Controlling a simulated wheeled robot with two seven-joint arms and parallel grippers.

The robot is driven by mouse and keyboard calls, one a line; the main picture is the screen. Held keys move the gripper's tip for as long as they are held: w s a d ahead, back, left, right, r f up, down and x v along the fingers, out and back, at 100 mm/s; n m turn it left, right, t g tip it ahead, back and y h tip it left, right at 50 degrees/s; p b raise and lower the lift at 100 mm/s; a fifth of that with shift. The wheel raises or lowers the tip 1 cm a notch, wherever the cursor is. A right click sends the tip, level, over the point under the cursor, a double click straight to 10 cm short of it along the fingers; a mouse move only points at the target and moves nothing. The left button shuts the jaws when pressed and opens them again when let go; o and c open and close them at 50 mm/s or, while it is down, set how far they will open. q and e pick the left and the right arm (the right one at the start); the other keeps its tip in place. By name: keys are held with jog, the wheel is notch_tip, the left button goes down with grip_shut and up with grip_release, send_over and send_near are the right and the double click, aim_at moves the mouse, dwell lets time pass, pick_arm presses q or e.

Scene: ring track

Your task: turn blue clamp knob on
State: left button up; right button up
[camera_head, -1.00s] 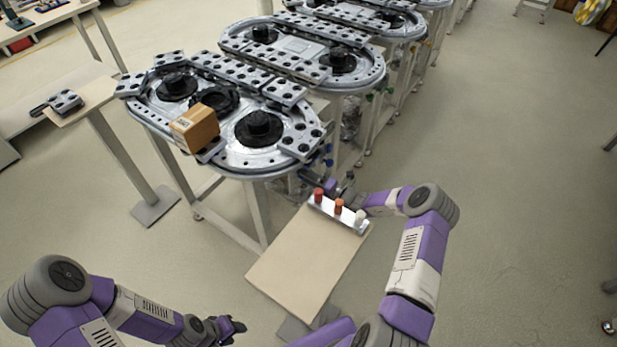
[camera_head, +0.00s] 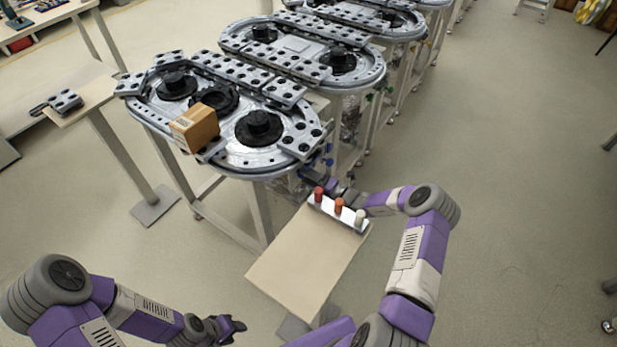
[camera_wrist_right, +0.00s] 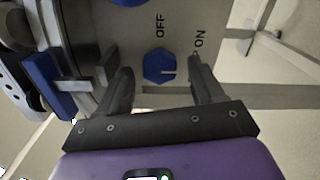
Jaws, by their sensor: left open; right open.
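The blue clamp knob (camera_wrist_right: 159,66) shows in the right wrist view on a grey panel. It is a faceted knob with a short pale line running toward its right edge. The OFF label (camera_wrist_right: 160,26) is above it and the ON label (camera_wrist_right: 200,39) is at its upper right. My right gripper (camera_wrist_right: 161,72) is open, with one finger on each side of the knob; I cannot tell whether they touch it. In the head view my right gripper (camera_head: 334,184) is at the near end of the ring track (camera_head: 250,165), partly hidden. My left gripper (camera_head: 236,328) is open and empty, low in the picture.
A cardboard box (camera_head: 195,128) sits on the track. A tan board (camera_head: 300,262) with a strip of red, orange and white buttons (camera_head: 338,210) is below my right wrist. Another blue part (camera_wrist_right: 50,85) is left of the knob. Open floor lies to the right.

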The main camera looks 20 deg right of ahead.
jog(key=p+v, duration=0.1)
jog(key=v, duration=0.6)
jog(key=shift+s, duration=0.15)
